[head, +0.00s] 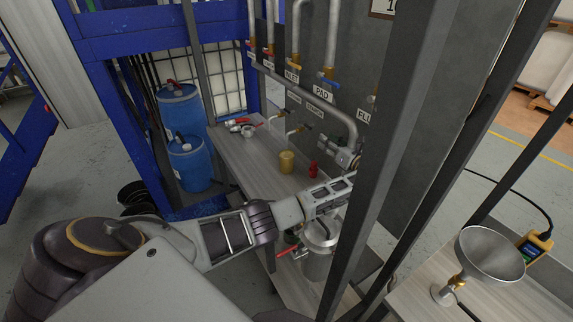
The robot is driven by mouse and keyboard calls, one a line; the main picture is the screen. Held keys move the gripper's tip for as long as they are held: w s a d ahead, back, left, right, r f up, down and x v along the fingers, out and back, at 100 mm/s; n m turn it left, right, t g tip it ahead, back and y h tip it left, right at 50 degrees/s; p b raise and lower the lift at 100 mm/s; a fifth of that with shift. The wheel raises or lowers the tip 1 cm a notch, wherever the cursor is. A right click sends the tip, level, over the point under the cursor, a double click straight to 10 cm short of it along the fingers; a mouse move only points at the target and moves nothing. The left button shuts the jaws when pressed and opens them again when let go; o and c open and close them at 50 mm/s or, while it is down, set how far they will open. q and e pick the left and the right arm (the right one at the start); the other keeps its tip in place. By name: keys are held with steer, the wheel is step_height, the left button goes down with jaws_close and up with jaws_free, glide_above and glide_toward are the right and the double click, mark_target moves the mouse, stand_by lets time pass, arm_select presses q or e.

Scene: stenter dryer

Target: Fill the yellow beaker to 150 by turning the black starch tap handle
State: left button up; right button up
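The yellow beaker (287,161) stands upright on the grey bench, below a row of small taps; its level marks are too small to read. My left gripper (344,182) reaches across the bench, right of the beaker and apart from it. A dark post partly hides its far end, so I cannot tell if it is open or shut. A small tap (298,130) with a dark handle sticks out of the wall panel above the beaker. Its label is too small to read surely, so I cannot tell if it is the starch tap. My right gripper is not in view.
A red bottle (313,170) stands right of the beaker. Dark posts (390,130) cross the right side. Blue drums (190,163) stand at left.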

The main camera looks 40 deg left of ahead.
arm_select(q)
steer(key=shift+v, duration=0.85)
steer(key=v, duration=1.2)
stand_by(0.5)
